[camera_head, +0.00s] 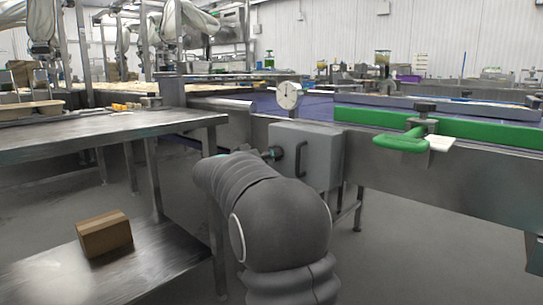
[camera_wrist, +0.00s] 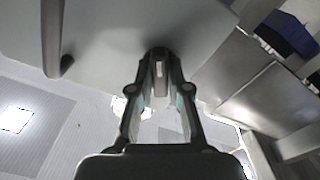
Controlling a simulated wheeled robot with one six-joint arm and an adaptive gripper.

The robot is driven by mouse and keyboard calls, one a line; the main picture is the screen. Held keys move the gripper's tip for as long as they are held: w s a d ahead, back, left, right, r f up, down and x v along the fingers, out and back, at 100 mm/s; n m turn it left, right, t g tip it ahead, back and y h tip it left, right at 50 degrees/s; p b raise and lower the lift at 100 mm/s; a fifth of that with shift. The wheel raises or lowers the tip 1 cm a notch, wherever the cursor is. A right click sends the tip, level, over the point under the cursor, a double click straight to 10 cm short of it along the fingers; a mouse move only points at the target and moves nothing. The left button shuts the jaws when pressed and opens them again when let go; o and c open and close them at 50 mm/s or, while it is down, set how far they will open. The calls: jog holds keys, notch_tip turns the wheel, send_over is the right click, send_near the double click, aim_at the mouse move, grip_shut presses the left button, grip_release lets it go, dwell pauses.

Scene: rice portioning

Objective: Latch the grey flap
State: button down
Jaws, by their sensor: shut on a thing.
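The grey flap (camera_head: 289,138) is the front face of a grey box beside the conveyor. It looks closed, flush with the box. A dark bar handle (camera_head: 301,160) stands on it and also shows at the upper left in the wrist view (camera_wrist: 52,40). A dark latch knob (camera_head: 278,153) sticks out near the flap's left edge. My gripper (camera_head: 268,154) reaches this knob, mostly hidden behind my arm. In the wrist view my gripper (camera_wrist: 160,75) has its fingers drawn in on the knob (camera_wrist: 159,54) against the grey panel. The latch's exact angle cannot be told.
A steel table (camera_head: 90,135) stands at the left, with a cardboard box (camera_head: 104,234) on its lower shelf. A round dial (camera_head: 288,95) stands above the grey box. A green handle (camera_head: 402,141) juts from the conveyor at the right. The floor at the right is clear.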

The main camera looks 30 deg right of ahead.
jog(key=shift+m, duration=0.5)
jog(key=shift+m, duration=1.6)
jog(key=shift+m, duration=1)
jog(key=shift+c, duration=0.4)
grip_release()
jog(key=shift+a, duration=0.1)
